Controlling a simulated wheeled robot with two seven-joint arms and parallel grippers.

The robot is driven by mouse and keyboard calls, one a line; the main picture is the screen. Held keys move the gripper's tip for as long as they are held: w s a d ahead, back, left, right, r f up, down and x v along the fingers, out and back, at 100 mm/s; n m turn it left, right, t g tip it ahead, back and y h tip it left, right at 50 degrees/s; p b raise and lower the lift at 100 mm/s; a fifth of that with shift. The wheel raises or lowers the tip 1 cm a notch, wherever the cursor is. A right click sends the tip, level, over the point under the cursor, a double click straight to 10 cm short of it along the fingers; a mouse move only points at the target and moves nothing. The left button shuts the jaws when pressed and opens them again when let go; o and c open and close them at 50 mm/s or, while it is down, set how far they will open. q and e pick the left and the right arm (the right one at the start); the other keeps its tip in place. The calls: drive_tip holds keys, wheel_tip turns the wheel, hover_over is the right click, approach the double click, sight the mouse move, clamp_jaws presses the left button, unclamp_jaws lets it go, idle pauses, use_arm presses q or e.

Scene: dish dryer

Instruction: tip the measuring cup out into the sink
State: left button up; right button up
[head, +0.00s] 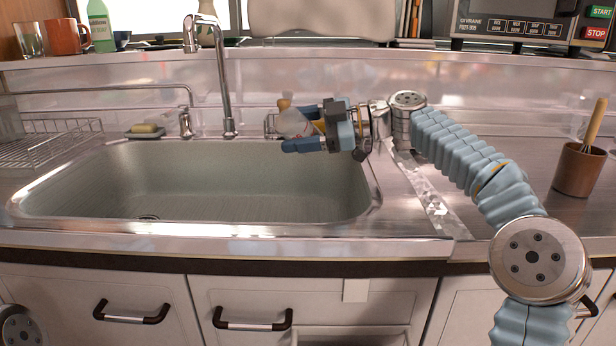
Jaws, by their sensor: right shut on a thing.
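The measuring cup (290,123) is a clear, whitish vessel, tilted, at the back right of the sink. My right gripper (296,128) is shut on it and holds it above the sink's back right rim. The fingers hide part of the cup, and I cannot tell what is in it. The sink (230,180) is a wide grey basin with a drain at its front left; its floor looks bare. My left gripper is not in view; only a bit of my left arm shows at the lower left corner.
A tall faucet (223,85) stands behind the sink, left of the cup. A sponge (144,128) lies on a small dish at the back. A wire dish rack (55,145) is at the left. A brown pot (580,168) with a wooden utensil stands at the right.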

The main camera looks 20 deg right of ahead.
drive_tip(key=shift+w+d+r+m+y, duration=0.15)
drive_tip(key=shift+r+m+y, duration=0.15)
drive_tip(key=shift+r, duration=0.25)
idle(0.9)
